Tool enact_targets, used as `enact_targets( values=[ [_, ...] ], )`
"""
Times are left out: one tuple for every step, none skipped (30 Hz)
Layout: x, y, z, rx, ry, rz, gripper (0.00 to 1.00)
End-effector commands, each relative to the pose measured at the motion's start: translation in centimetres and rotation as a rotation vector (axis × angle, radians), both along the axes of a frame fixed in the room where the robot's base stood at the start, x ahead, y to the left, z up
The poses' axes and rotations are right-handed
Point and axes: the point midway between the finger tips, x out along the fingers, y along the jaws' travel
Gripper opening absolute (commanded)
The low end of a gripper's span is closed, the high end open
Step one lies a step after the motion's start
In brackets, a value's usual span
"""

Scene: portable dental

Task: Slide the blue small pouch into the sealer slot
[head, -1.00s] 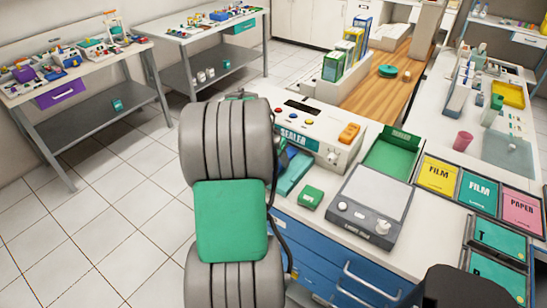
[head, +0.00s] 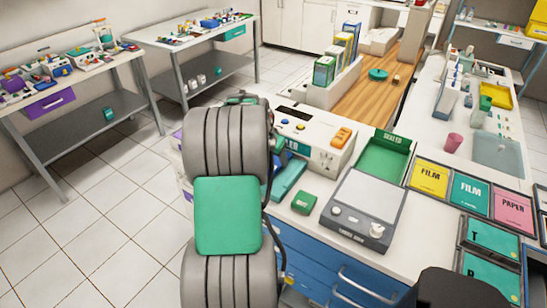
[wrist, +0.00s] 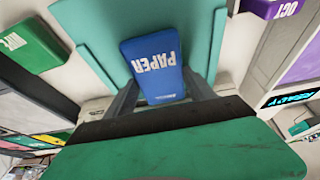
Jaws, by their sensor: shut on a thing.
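The blue small pouch (wrist: 157,62), marked PAPER, is held between the two grey fingers of my gripper (wrist: 163,84) in the wrist view. My gripper is shut on it. A flat teal piece (wrist: 90,28) lies behind the pouch in that view; I cannot tell whether they touch. The sealer (head: 318,130) is a white box with coloured buttons in the head view, just right of my arm. Its slot is not clearly visible.
A small green box (head: 304,202) sits in front of the sealer, left of a grey scale (head: 368,195). A green tray (head: 382,160) is behind the scale. FILM and PAPER cards (head: 430,177) lie further right. In the wrist view, a purple box (wrist: 268,8) and a lit READY display (wrist: 291,98) are right.

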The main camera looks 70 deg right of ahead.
Motion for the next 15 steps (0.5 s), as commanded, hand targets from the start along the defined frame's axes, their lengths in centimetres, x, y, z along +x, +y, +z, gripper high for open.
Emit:
enact_targets(
  values=[
    [0.01,-0.01,0.01,-0.001,0.0,0.0,0.21],
    [0.01,0.01,0.0,-0.001,0.0,0.0,0.21],
    [0.01,0.03,-0.06,-0.001,0.0,0.0,0.21],
    [0.02,0.07,-0.09,-0.001,0.0,0.0,0.21],
    [0.02,0.09,-0.14,-0.001,0.0,0.0,0.21],
    [0.03,0.14,-0.19,-0.001,0.0,0.0,0.21],
    [0.05,0.18,-0.22,-0.001,0.0,0.0,0.21],
    [0.04,0.2,-0.23,-0.001,0.0,0.0,0.21],
    [0.05,0.23,-0.22,-0.001,0.0,0.0,0.21],
    [0.05,0.24,-0.2,-0.001,0.0,0.0,0.21],
    [0.05,0.25,-0.18,-0.001,0.0,0.0,0.21],
    [0.05,0.24,-0.17,-0.001,0.0,0.0,0.21],
    [0.05,0.24,-0.17,-0.001,0.0,0.0,0.21],
    [0.05,0.24,-0.17,-0.001,0.0,0.0,0.21],
    [0.05,0.24,-0.17,-0.001,0.0,0.0,0.65]
  ],
)
